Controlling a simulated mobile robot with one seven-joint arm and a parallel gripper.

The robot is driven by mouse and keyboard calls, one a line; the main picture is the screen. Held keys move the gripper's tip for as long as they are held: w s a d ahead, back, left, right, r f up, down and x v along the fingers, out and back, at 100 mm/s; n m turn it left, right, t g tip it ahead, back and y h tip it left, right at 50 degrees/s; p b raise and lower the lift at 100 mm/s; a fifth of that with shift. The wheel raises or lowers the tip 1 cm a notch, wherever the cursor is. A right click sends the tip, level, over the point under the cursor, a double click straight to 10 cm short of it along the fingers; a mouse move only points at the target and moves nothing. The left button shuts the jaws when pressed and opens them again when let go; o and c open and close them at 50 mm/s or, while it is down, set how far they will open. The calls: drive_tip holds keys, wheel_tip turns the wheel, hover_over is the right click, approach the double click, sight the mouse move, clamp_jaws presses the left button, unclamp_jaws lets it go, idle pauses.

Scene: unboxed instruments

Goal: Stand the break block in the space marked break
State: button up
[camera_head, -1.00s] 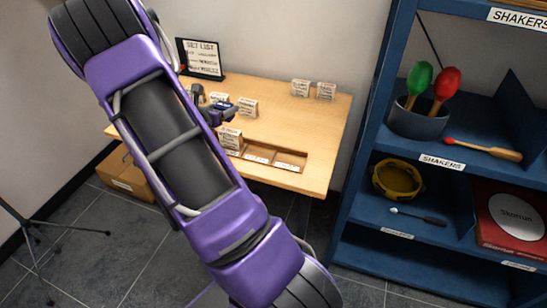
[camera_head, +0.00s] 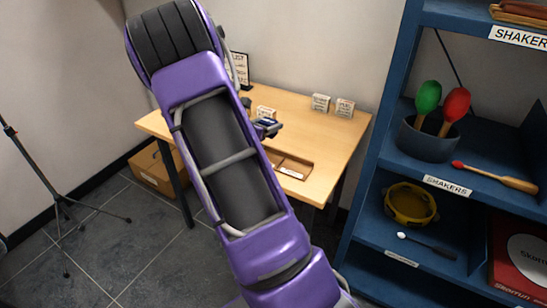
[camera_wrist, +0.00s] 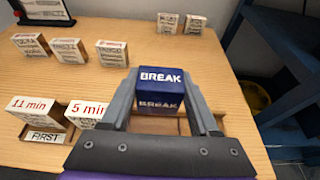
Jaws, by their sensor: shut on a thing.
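My gripper (camera_wrist: 161,80) is shut on the dark blue break block (camera_wrist: 161,76), its white BREAK lettering facing the wrist camera and upright. In the head view, my gripper (camera_head: 267,128) is above the table, behind the slotted tray (camera_head: 306,171) at its front edge. The wrist view shows an 11 min block (camera_wrist: 38,108) and a 5 min block (camera_wrist: 87,110) at the tray's left, with a FIRST label (camera_wrist: 44,137) below the former. The space marked break cannot be made out; my gripper and arm hide much of the tray.
Several white lettered blocks (camera_wrist: 68,50) stand in a row behind, and two more (camera_wrist: 182,23) at the back right. A set list sign (camera_head: 240,70) stands at the back left. A blue shelf (camera_head: 390,140) rises right of the table (camera_head: 331,130).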

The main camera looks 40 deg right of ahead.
wheel_tip(320, 180, down, 9)
drive_tip(key=shift+f+b, duration=0.1)
drive_tip(key=shift+b, duration=0.65)
drive_tip(key=shift+f, duration=0.2)
drive_tip(key=o, duration=1.4)
drive_tip(key=shift+r, duration=0.1)
drive_tip(key=shift+a+r, duration=0.1)
drive_tip(key=shift+r, duration=0.1)
drive_tip(key=p+v, duration=0.1)
drive_tip(key=v, duration=1)
drive_tip(key=shift+s+a, duration=0.15)
drive_tip(key=shift+a, duration=0.2)
